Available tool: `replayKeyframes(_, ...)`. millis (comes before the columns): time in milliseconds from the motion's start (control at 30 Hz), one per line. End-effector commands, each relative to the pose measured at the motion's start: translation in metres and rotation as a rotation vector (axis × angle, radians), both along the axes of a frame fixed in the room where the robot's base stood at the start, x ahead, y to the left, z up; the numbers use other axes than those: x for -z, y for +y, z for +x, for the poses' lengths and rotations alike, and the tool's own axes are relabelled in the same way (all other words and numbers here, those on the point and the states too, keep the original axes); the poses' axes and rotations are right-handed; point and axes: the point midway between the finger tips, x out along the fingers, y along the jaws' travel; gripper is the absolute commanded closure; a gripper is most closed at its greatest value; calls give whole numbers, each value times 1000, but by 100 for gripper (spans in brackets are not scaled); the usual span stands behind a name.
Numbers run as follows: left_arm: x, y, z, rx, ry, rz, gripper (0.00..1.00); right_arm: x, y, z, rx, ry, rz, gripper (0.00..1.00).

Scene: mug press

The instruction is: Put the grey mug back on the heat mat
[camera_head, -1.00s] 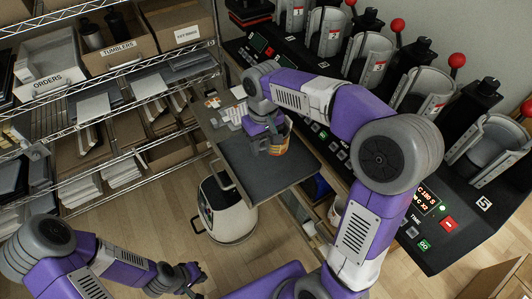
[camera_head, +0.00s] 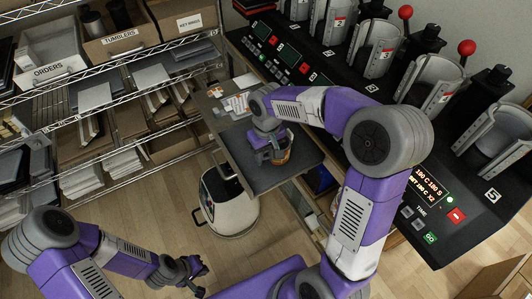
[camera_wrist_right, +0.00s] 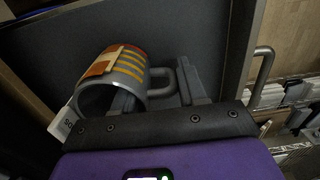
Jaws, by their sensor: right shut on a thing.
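The grey mug (camera_head: 284,158) has an orange and yellow striped print and is over the dark mat surface (camera_head: 270,181) of the small side table. In the right wrist view the mug (camera_wrist_right: 118,75) shows its open grey rim and its handle. My right gripper (camera_wrist_right: 163,90) is shut on the mug, with one finger at the rim opening and the other beyond the handle. In the head view my right gripper (camera_head: 274,153) partly hides the mug. I cannot tell whether its base touches the surface. My left gripper (camera_head: 190,278) is low at the left, away from the mug, its fingers small and unclear.
Cards or papers (camera_head: 236,104) lie at the table's far end. A black press console (camera_head: 425,185) with several presses runs along the right. Wire shelves (camera_head: 125,65) with boxes stand on the left. A white and black appliance (camera_head: 229,205) stands on the floor below the table.

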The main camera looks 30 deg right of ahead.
Motion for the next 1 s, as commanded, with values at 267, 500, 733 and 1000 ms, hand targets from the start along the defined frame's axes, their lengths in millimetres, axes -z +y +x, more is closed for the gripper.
replayKeyframes(267,2,0,0,0,0,0,100,2,0,0,0,0,0,33)
replayKeyframes(500,2,0,0,0,0,0,100,2,0,0,0,0,0,33)
replayKeyframes(733,-5,0,0,0,0,0,100,-19,0,1,0,-5,0,33)
replayKeyframes(1000,-19,0,0,0,0,0,100,-78,-1,2,0,-5,0,33)
